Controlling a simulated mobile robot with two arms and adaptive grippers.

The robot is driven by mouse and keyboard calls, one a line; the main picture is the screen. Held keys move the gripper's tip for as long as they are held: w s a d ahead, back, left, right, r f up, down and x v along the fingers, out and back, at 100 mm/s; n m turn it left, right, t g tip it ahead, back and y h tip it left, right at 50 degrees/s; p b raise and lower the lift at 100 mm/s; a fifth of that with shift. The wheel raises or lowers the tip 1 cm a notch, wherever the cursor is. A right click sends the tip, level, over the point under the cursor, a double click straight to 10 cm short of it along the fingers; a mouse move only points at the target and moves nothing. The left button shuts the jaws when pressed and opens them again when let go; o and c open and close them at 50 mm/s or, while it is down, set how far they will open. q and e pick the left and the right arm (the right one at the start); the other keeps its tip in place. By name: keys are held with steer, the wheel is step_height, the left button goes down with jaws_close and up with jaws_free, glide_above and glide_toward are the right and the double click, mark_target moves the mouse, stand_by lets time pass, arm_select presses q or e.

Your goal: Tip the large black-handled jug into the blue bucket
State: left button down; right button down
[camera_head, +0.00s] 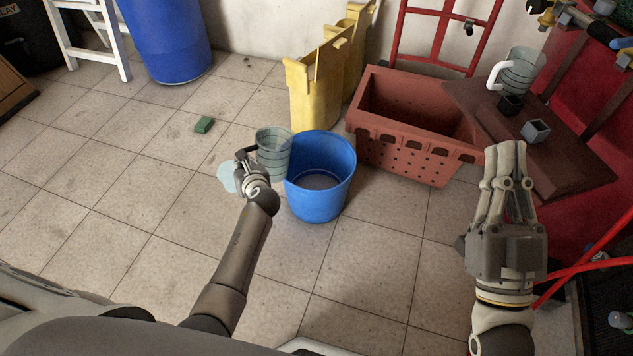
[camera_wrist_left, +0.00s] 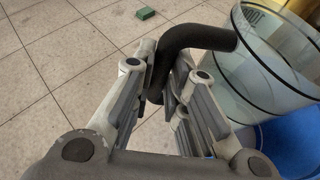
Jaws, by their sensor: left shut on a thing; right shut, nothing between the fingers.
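The large clear jug (camera_head: 273,150) with dark measuring lines is held at the left side of the blue bucket (camera_head: 322,200). It looks about upright; I cannot tell its exact height. In the left wrist view the jug (camera_wrist_left: 265,75) stands right of my fingers, with its black handle (camera_wrist_left: 197,38) between them. My left gripper (camera_head: 245,158) is shut on that handle. The bucket is upright on the floor with its mouth open upward, and its blue wall (camera_wrist_left: 292,148) shows behind the jug. My right gripper (camera_head: 506,150) is shut and empty at the right.
A red-brown crate (camera_head: 405,155) stands right of the bucket. A second clear jug with a white handle (camera_head: 520,72) and a small grey cube (camera_head: 535,131) are on a brown surface (camera_head: 575,165). Yellow crates (camera_head: 312,90) stand behind. A green block (camera_head: 204,125) lies on open floor.

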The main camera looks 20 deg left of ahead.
step_height(320, 180, down, 14)
steer(key=w+d+g+h+p, duration=0.2)
steer(key=g+h+p, duration=0.1)
steer(key=g, duration=0.6)
steer(key=s+d+f+g+h+p, duration=0.2)
steer(key=s+d+f+g+p, duration=0.1)
steer(key=s+f+g, duration=0.4)
steer(key=shift+s+d+f+m+g, duration=0.35)
steer(key=shift+s+f+m+g, duration=0.05)
steer(key=shift+s+f, duration=1.2)
steer(key=shift+w+f, duration=0.1)
